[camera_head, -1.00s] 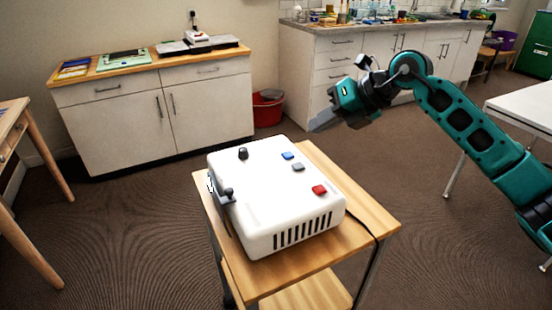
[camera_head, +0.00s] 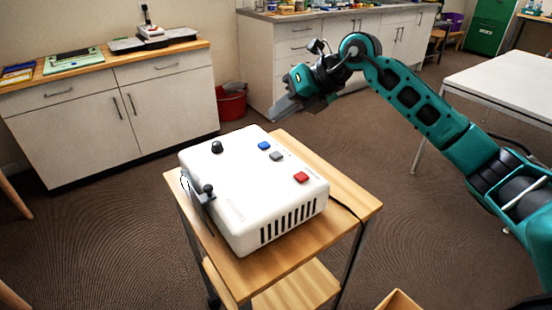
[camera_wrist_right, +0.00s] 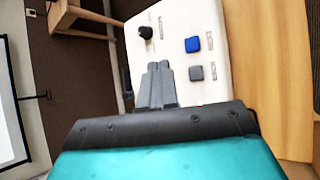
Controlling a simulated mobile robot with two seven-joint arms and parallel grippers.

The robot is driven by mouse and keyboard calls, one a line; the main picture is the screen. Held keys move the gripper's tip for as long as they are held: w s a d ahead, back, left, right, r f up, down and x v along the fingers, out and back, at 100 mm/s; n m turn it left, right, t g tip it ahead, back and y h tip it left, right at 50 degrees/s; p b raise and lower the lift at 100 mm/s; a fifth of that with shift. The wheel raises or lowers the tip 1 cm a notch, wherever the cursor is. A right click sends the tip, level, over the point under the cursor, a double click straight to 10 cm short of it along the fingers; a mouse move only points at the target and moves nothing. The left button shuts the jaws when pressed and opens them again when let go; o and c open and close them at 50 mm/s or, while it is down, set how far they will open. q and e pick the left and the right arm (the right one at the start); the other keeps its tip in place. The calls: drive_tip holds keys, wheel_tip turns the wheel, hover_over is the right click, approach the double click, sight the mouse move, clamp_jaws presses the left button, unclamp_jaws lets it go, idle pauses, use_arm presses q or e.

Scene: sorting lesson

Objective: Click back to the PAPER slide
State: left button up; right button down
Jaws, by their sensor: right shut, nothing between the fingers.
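A white projector (camera_head: 240,215) stands on a small wooden cart (camera_head: 350,205). Its top carries a black knob (camera_head: 216,147), a blue button (camera_head: 264,146), a grey button (camera_head: 277,156) and a red button (camera_head: 301,177). A small black lever (camera_head: 208,190) is on its left side. My right gripper (camera_head: 277,110) is shut and empty, above and behind the blue button, apart from the projector. In the right wrist view its closed fingers (camera_wrist_right: 157,75) appear over the white top, left of the blue button (camera_wrist_right: 192,44) and grey button (camera_wrist_right: 196,73). My left gripper is out of view.
A white screen edge (camera_wrist_right: 8,125) shows at the left of the right wrist view; no slide is readable. A wooden box (camera_head: 398,301) is at the bottom edge. A white table (camera_head: 500,85) stands right, cabinets (camera_head: 120,115) behind. A red bucket (camera_head: 231,103) is on the floor.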

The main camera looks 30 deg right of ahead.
drive_tip(key=b, duration=0.3)
hover_over(281, 155)
wheel_tip(281, 155, down, 5)
drive_tip(key=shift+r, duration=0.1)
drive_tip(key=shift+w+f+b, duration=0.1)
drive_tip(key=shift+f+b, duration=0.4)
drive_tip(key=shift+f, duration=0.15)
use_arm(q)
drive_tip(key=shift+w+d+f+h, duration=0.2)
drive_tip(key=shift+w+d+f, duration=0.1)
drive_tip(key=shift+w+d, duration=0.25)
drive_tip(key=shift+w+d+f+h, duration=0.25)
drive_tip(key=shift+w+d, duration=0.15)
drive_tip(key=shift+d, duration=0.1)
use_arm(e)
drive_tip(key=shift+f, duration=0.45)
use_arm(q)
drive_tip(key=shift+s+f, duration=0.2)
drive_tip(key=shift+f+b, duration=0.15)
drive_tip(key=shift+b, duration=0.25)
use_arm(e)
drive_tip(key=shift+f, duration=0.4)
